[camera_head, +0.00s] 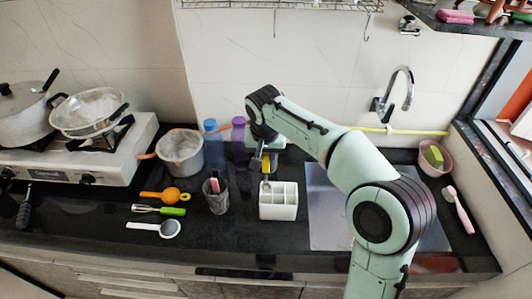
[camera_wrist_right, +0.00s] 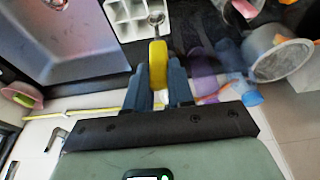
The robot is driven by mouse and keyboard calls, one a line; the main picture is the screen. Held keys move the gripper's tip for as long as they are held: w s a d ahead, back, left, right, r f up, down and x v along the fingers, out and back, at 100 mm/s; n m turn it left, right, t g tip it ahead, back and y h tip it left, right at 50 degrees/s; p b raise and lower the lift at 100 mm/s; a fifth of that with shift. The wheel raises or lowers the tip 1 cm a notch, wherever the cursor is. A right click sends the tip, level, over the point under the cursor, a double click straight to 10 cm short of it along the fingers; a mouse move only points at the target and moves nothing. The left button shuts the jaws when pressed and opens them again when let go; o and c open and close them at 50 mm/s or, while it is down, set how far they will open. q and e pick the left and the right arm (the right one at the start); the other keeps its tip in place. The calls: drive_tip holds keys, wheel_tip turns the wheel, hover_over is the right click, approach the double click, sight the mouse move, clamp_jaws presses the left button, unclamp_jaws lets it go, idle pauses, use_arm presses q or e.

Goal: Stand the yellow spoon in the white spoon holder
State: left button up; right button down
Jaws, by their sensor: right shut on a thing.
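The white spoon holder (camera_head: 278,212), a box with several open compartments, stands on the dark counter; it also shows at the top of the right wrist view (camera_wrist_right: 122,12). My right gripper (camera_head: 264,160) is just behind and above its back left corner. In the right wrist view, the gripper (camera_wrist_right: 159,82) is shut on the yellow handle of the spoon (camera_wrist_right: 158,62). The spoon's grey metal head (camera_wrist_right: 156,18) points away from the fingers and overlaps the holder's edge in the picture. I cannot tell whether it touches the holder. My left gripper is out of view.
A glass with a pink item (camera_head: 216,194) stands left of the holder. A grey pot (camera_head: 181,152), a blue bottle (camera_head: 212,140) and a purple bottle (camera_head: 238,130) stand behind. An orange utensil (camera_head: 168,195) and a white ladle (camera_head: 168,229) lie left. The sink (camera_head: 328,215) is right.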

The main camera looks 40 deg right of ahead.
sight(266, 180)
drive_tip(key=shift+f+b, duration=1.05)
drive_tip(key=shift+f, duration=0.8)
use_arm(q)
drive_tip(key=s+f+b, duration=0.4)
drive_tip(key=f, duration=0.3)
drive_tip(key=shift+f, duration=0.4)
use_arm(e)
drive_tip(key=shift+f, duration=3.55)
drive_tip(key=c, duration=0.9)
unclamp_jaws()
drive_tip(key=shift+r, duration=0.1)
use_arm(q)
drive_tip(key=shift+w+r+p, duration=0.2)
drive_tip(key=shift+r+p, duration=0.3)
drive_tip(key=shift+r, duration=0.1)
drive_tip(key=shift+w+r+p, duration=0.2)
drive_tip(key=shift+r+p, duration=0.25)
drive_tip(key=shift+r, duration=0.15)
use_arm(e)
drive_tip(key=v, duration=1.3)
